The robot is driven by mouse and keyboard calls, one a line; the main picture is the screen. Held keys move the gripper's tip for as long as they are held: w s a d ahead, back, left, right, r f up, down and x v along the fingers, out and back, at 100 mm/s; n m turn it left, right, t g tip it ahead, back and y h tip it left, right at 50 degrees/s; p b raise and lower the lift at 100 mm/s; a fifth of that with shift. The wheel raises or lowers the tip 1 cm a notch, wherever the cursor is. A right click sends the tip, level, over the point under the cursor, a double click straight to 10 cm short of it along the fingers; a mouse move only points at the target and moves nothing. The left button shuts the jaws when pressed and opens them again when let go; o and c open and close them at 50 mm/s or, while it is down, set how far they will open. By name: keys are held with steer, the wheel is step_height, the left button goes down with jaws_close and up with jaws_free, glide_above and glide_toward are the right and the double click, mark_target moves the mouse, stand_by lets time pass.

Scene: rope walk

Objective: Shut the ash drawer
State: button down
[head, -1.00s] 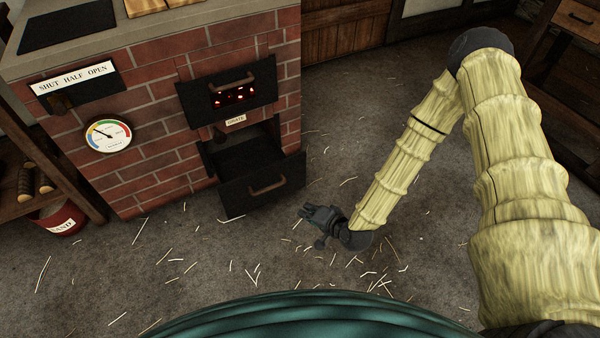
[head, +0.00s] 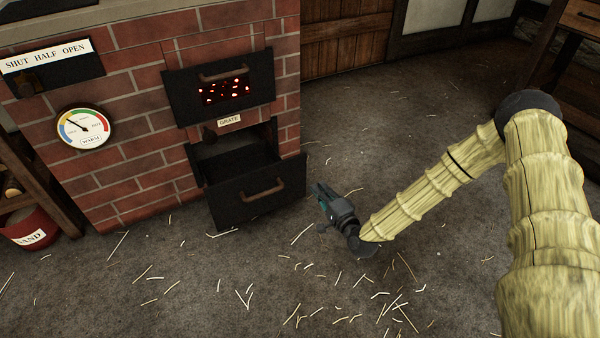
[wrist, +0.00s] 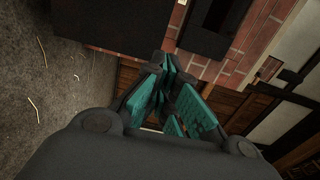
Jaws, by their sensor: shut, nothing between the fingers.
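The ash drawer (head: 240,205) is a black metal drawer low in the brick stove, pulled out, with its dark inside showing from above. A brown curved handle (head: 262,191) is on its front. My gripper (head: 322,195) is to the right of the drawer front, low near the floor, and looks apart from it. In the wrist view the gripper's teal-padded fingers (wrist: 170,92) are closed together with nothing between them. A dark panel, likely the drawer front (wrist: 118,28), shows beyond the fingers at upper left there.
Above the drawer is a black fire door (head: 220,88) with glowing embers, and a small grate label (head: 229,120). A red sand bucket (head: 28,228) stands at left. The straw-strewn floor (head: 200,275) in front is clear of large objects.

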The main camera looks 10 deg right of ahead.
mark_target(296, 158)
steer(key=b+x, duration=0.3)
steer(key=x, duration=0.3)
steer(key=b+x, duration=0.3)
steer(key=x, duration=0.4)
steer(key=shift+d+f, duration=0.1)
steer(key=shift+f, duration=0.1)
steer(key=shift+w+r+b, duration=0.15)
steer(key=shift+w+b, duration=0.35)
steer(key=shift+w, duration=0.05)
